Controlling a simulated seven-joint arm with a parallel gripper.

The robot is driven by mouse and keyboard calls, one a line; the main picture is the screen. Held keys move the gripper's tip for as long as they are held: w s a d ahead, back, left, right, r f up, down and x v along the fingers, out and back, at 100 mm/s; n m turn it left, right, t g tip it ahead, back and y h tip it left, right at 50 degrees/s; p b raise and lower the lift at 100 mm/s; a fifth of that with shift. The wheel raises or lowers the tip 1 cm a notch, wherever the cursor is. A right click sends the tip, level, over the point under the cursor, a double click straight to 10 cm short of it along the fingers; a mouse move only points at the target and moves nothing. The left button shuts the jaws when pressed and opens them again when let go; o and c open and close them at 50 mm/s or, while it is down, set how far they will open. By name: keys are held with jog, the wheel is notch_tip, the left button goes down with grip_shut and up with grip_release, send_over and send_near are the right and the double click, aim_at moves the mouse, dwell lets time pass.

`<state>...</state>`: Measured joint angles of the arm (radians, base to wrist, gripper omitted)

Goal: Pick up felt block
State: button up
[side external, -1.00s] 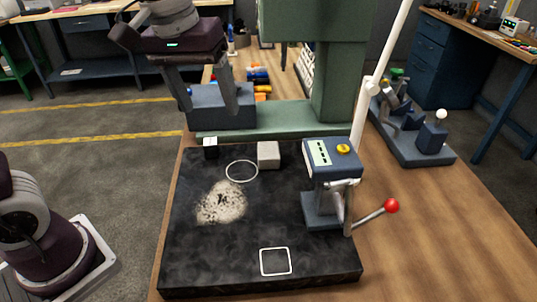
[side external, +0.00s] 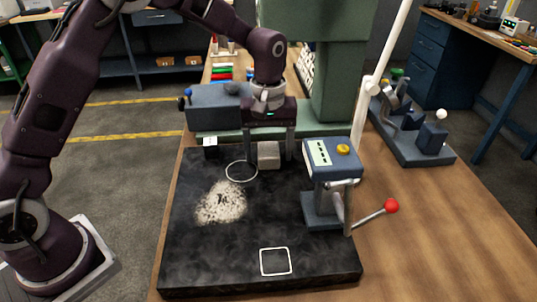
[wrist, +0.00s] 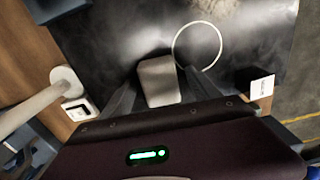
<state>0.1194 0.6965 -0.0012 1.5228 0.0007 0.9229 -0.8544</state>
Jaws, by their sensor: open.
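The felt block (side external: 268,156) is a small light grey block near the back of the dark slab, just right of the white circle. My gripper (side external: 269,155) is open, with one finger on each side of the block. In the wrist view the block (wrist: 158,80) sits between the two fingers (wrist: 160,88), with the right finger close to its side. I cannot tell whether either finger touches it.
A white circle (side external: 241,181) and a white square (side external: 275,248) mark the dark slab (side external: 205,265), beside a pale speckled patch (side external: 222,203). A blue device (side external: 332,172) with a red-knobbed lever stands at right. A small black-and-white cube (side external: 210,153) sits back left.

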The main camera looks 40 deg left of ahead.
aim_at(269, 149)
jog(key=c, duration=1.4)
notch_tip(269, 149, up, 10)
jog(key=shift+r, duration=0.1)
jog(key=shift+c, duration=0.2)
